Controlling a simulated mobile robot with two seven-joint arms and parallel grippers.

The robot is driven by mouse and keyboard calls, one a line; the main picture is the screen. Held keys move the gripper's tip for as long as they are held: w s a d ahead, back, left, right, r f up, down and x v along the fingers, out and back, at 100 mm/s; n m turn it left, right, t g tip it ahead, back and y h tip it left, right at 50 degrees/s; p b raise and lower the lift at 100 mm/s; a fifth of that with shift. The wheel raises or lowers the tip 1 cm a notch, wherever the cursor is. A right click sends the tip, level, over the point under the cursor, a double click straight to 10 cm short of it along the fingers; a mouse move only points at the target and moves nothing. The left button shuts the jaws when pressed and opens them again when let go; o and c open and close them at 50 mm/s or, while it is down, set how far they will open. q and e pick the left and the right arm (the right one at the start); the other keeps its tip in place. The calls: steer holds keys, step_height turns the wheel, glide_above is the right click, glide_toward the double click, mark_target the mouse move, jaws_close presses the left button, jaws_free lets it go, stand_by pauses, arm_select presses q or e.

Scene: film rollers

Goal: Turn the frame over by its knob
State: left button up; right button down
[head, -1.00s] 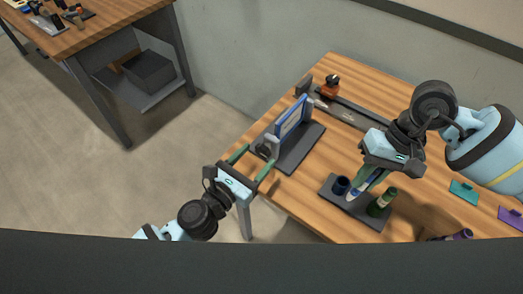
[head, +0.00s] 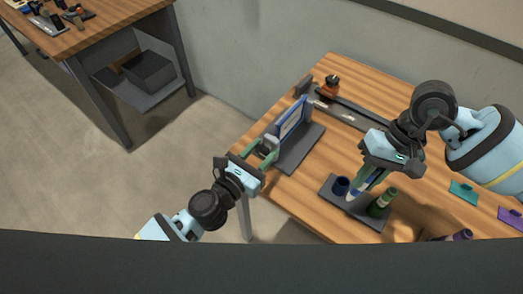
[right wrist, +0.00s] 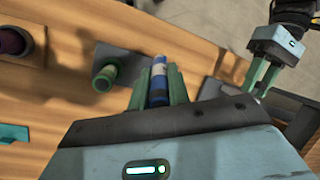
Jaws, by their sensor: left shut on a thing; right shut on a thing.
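The blue-edged frame (head: 292,118) with a pale panel stands upright on a dark base (head: 298,155) near the table's left edge. Its grey knob (head: 268,146) faces my left gripper (head: 262,150), whose green fingers are shut on it and partly hide it. My left gripper also shows at the upper right of the right wrist view (right wrist: 262,75). My right gripper (head: 364,182) is shut on a blue and white roller (right wrist: 160,82), which points down over a dark holder (head: 365,217). Whether the roller touches the holder is unclear.
A short blue cylinder (head: 341,186) and a green roller (head: 381,202) stand on the holder. A dark rail with an orange-brown item (head: 330,86) lies at the back. Teal (head: 464,192) and purple (head: 511,218) pieces lie at right. Another table (head: 90,30) stands at far left.

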steer(key=shift+r, duration=0.1)
arm_select(q)
steer(key=m+p, duration=0.1)
steer(key=m, duration=0.2)
steer(key=shift+r+m, duration=0.1)
steer(key=shift+m, duration=0.3)
arm_select(e)
steer(key=r, duration=0.2)
steer(key=shift+w+r, duration=0.2)
steer(key=shift+r, duration=0.1)
arm_select(q)
steer(key=shift+d+m, duration=0.1)
steer(key=shift+m, duration=0.8)
arm_select(e)
steer(key=shift+r+t, duration=0.3)
steer(key=shift+r, duration=0.15)
arm_select(q)
steer(key=m, duration=0.2)
steer(key=shift+m+p, duration=0.4)
arm_select(e)
steer(key=shift+r, duration=0.3)
arm_select(q)
steer(key=m, duration=0.4)
steer(key=shift+s+f+m, duration=0.1)
steer(key=shift+f+m, duration=0.1)
steer(key=shift+m, duration=0.1)
steer(key=m, duration=0.4)
steer(key=shift+m, duration=0.4)
arm_select(e)
steer(key=shift+f, duration=0.15)
